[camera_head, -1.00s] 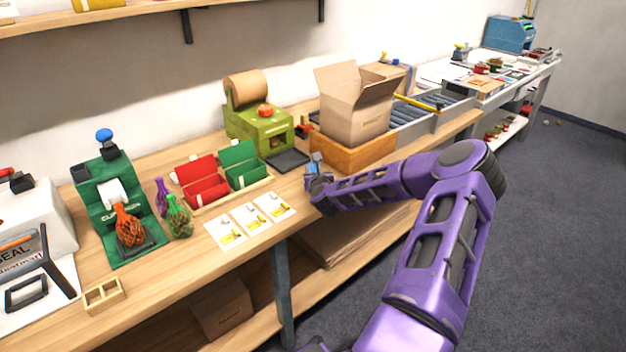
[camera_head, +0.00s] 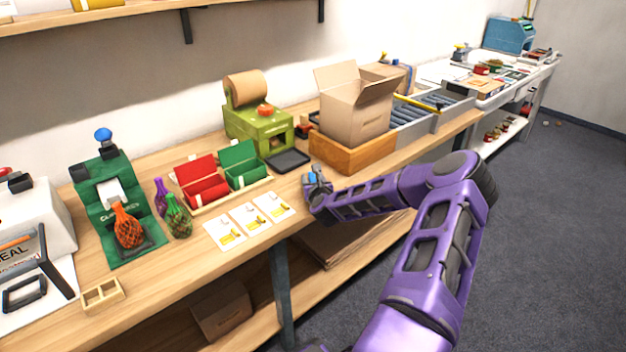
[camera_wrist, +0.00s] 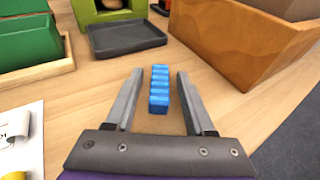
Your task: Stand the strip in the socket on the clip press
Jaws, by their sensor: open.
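In the head view my gripper (camera_head: 317,178) is low over the table's front part, and the strip is hard to make out there. The clip press (camera_head: 88,197) is the dark green machine with a blue knob at the left. A net bag of chestnuts (camera_head: 127,228) is at its front. I cannot make out the socket.
A black tray (camera_head: 288,160) and a wooden box (camera_head: 350,153) with a carton (camera_head: 355,112) lie beyond my gripper. Red and green bins (camera_head: 203,183), printed cards (camera_head: 250,219) and small net bags (camera_head: 178,217) stand between my gripper and the clip press.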

